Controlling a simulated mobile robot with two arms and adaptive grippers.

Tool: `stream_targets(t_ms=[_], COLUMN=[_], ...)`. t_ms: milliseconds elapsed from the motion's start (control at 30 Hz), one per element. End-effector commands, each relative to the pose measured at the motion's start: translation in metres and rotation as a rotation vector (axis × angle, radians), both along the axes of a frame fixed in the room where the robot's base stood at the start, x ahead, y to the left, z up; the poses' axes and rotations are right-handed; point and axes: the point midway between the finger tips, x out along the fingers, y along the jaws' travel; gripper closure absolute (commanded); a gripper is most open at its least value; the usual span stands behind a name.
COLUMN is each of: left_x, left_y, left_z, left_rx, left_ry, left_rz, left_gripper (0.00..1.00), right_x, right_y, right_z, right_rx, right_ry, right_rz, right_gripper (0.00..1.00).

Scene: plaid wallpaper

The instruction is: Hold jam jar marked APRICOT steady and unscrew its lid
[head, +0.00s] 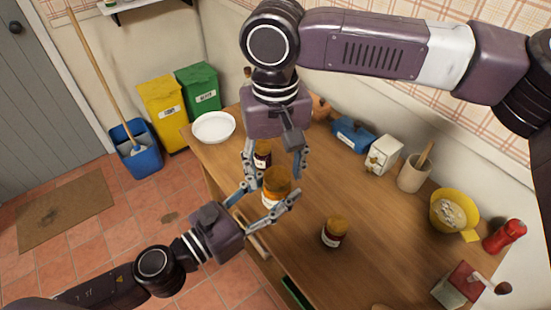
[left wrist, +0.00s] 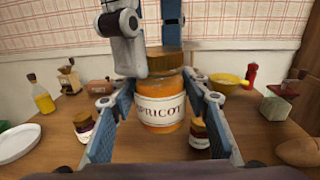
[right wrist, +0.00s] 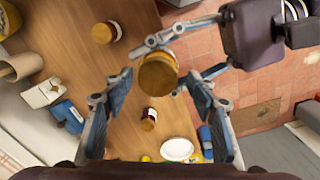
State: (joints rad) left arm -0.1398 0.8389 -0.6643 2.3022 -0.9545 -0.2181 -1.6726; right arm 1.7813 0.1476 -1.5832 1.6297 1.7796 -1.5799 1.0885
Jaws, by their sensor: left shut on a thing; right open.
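The APRICOT jam jar (left wrist: 158,112) is orange with a white label and a brown lid (left wrist: 165,62). It is upright and looks held above the table. My left gripper (head: 268,203) is shut around the jar's body from the front, one finger on each side. My right gripper (head: 272,165) points down over the jar, open, with its fingers apart around the lid. One right finger partly covers the lid in the left wrist view. The lid also shows in the right wrist view (right wrist: 158,75), between the open right fingers (right wrist: 157,98). I see no grip on the lid.
A dark jar (head: 263,156) stands behind the held jar, and another jar (head: 333,233) stands to its right on the wooden table (head: 300,255). A white plate (head: 214,126) is at the table's left end.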

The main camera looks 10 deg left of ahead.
Motion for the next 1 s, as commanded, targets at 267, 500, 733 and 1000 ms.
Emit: stream_targets(t_ms=[267, 500, 733, 1000], left_x=[0.0, 0.0, -0.0003, -0.0006], left_y=[-0.0001, -0.0003, -0.0007, -0.0012], left_z=[0.001, 0.0011, 0.0013, 0.0014], left_rx=[-0.001, -0.001, -0.002, -0.002], left_ry=[-0.002, -0.002, -0.002, -0.002], left_rz=[0.0, -0.001, -0.002, -0.003], left_gripper=[1.0, 1.0, 1.0, 1.0], right_x=[0.0002, -0.0001, -0.0012, -0.0036], right_y=[0.0, 0.0006, 0.002, 0.0029], right_z=[-0.0008, -0.0005, -0.0004, -0.0007], right_rx=[0.0, 0.002, 0.006, 0.013], right_ry=[-0.001, 0.0, 0.001, 0.005], right_rz=[0.0, 0.0, 0.014, 0.402], right_gripper=[0.51, 0.77, 0.92, 0.92])
